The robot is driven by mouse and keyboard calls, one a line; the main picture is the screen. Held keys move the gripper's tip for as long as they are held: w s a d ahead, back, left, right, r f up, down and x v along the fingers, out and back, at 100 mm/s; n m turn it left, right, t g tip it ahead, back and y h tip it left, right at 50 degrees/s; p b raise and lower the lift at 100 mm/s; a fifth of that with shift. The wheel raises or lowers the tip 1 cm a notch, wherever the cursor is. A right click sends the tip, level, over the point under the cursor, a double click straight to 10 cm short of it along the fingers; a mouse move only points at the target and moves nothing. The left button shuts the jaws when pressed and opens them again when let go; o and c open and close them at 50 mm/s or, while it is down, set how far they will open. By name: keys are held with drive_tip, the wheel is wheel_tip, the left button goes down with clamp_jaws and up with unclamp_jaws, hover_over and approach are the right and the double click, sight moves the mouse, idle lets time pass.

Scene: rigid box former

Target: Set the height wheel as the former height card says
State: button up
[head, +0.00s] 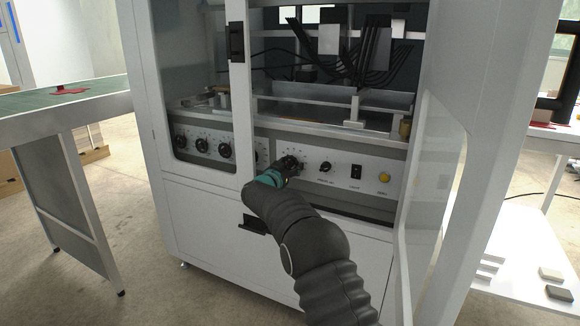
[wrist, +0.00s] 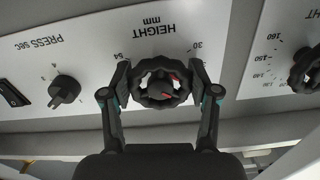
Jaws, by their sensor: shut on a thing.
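The height wheel (wrist: 147,72) is a black scalloped knob with red marks on a white panel labelled HEIGHT mm, which appears upside down in the wrist view. The numbers 30 and 54 show near it; its exact setting is hard to read. My gripper (wrist: 162,91) is shut on the wheel, with one finger at each side of its rim. In the head view my gripper (head: 283,170) reaches the panel and partly hides the wheel (head: 291,162). I cannot make out a former height card in either view.
The PRESS SEC knob (wrist: 64,90) sits beside the wheel, with a rocker switch (wrist: 13,93) farther left. Another dial (wrist: 304,70) is to the right, past a frame post. The clear door (head: 432,180) stands open. A yellow button (head: 384,177) is at the panel's right.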

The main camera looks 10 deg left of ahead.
drive_tip(key=m, duration=0.5)
drive_tip(key=shift+a+b, duration=0.15)
drive_tip(key=shift+b, duration=0.25)
drive_tip(key=shift+w+r+m+b, duration=0.1)
drive_tip(key=shift+m+b, duration=0.6)
drive_tip(key=shift+m, duration=1.7)
drive_tip(key=o, duration=1.2)
drive_tip(key=shift+c, duration=0.2)
drive_tip(key=v, duration=1.2)
